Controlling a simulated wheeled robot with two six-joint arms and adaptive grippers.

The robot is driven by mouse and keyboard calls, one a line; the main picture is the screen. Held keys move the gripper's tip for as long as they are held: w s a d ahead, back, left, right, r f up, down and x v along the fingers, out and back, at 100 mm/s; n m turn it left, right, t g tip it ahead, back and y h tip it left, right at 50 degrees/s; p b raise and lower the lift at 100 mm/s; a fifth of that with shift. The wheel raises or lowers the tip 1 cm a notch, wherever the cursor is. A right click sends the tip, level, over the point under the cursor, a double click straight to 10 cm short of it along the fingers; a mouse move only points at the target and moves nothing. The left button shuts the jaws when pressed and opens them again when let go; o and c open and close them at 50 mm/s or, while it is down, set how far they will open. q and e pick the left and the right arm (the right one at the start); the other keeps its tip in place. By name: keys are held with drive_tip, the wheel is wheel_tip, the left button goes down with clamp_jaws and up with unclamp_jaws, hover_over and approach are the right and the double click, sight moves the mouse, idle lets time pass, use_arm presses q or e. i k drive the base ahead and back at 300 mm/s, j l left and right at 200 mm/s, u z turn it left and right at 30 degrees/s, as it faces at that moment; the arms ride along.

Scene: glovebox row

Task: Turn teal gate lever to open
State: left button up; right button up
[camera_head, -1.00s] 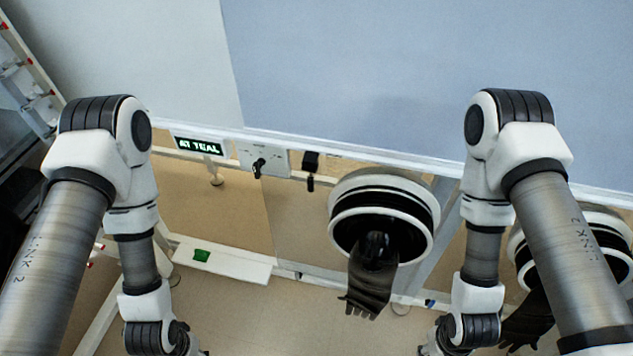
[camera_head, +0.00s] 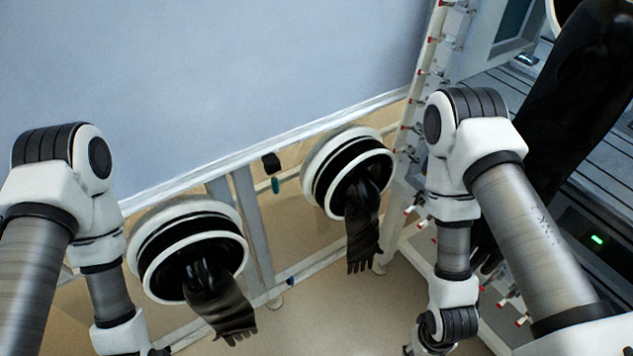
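A small black bracket (camera_head: 270,161) with a short teal handle (camera_head: 275,185) hanging down from it sits on the pale rail between two glove ports. It looks like the teal lever. Neither gripper is near it. My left gripper (camera_head: 158,351) is almost wholly cut off by the bottom edge, below the left glove port. My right gripper (camera_head: 412,349) is partly cut off at the bottom, right of centre. The fingers of both are too hidden to tell whether they are open or shut.
The left glove port (camera_head: 190,250) and the right glove port (camera_head: 348,172) stick out with black gloves hanging. A white post (camera_head: 417,110) with red-tipped pegs stands at the right. A dark unit with a green light (camera_head: 597,239) is beyond it. Floor between the arms is clear.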

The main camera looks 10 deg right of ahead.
sight(274, 181)
drive_tip(key=k+l+z, duration=0.15)
drive_tip(key=z, duration=0.25)
drive_tip(key=k+l+z, duration=0.1)
drive_tip(key=l+z, duration=0.2)
drive_tip(key=z, duration=0.15)
